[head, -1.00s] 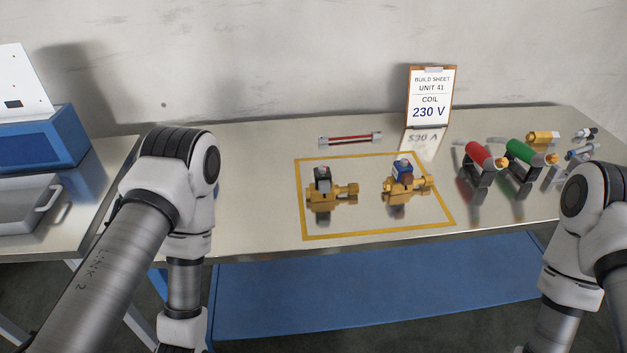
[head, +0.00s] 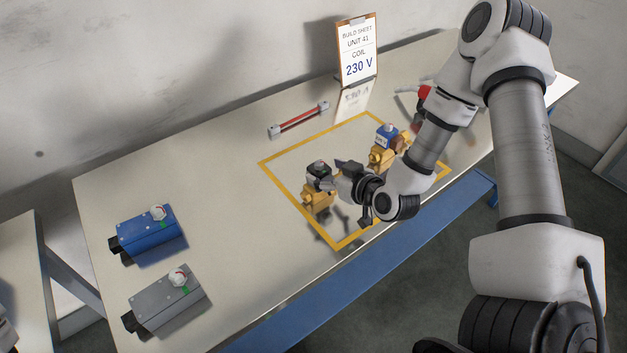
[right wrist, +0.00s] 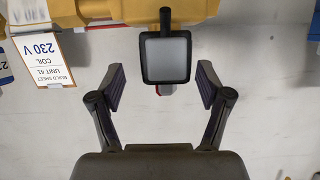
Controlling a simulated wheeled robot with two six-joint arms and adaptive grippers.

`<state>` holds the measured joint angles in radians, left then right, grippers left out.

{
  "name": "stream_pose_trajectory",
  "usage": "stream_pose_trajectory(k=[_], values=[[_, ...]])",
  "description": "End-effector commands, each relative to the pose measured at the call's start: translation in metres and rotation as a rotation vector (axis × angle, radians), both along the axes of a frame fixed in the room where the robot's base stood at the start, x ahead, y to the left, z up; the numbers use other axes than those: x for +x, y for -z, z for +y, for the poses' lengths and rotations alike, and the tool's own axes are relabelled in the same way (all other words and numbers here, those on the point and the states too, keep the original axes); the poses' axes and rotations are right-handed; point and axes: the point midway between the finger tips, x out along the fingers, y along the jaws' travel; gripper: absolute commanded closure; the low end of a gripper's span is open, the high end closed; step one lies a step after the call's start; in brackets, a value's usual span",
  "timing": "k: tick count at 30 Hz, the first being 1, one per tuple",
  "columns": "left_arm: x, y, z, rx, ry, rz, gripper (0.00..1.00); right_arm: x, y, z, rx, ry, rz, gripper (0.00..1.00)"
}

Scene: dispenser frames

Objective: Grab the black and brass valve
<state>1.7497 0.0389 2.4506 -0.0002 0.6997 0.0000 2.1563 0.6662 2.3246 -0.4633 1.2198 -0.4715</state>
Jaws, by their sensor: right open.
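The black and brass valve (head: 318,197) stands in the yellow-outlined area of the table, its black coil on top of a brass body. My right gripper (head: 328,175) is at the coil, coming from the right and partly covering the valve. In the right wrist view, the coil (right wrist: 166,57) is a black-rimmed square with a grey face, lying between and slightly beyond the spread fingers (right wrist: 160,85). The brass body (right wrist: 140,10) shows at the top edge there. The right gripper is open; no finger visibly presses on the coil. My left gripper is out of view.
A blue-topped brass valve (head: 383,155) stands close behind my right gripper. A red and grey bar (head: 298,119) and the 230 V build sheet (head: 357,50) are behind. Blue (head: 147,234) and grey (head: 165,300) boxes with dials sit left. The table's middle left is clear.

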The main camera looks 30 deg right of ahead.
Motion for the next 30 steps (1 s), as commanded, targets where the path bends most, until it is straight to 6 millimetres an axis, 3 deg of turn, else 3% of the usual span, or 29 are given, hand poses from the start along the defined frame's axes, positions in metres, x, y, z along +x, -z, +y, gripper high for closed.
stream_pose_trajectory(k=[7, 14, 15, 17, 21, 30], values=[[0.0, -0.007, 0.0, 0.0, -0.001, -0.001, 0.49, 0.037, 0.014, 0.008, -0.004, -0.004, 0.001, 0.23], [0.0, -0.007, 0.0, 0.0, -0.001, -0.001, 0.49, 0.041, 0.018, 0.008, 0.001, -0.001, 0.002, 0.23], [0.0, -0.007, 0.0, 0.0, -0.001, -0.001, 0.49, 0.041, 0.017, 0.008, 0.001, -0.001, 0.002, 0.26], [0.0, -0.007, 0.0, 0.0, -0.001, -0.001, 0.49, 0.041, 0.018, 0.008, 0.001, -0.001, 0.002, 0.48], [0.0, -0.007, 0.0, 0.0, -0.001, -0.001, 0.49, 0.041, 0.017, 0.008, 0.001, -0.001, 0.002, 0.97], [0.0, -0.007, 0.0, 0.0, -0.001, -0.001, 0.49, 0.041, 0.016, 0.008, 0.001, -0.001, 0.001, 1.0]])
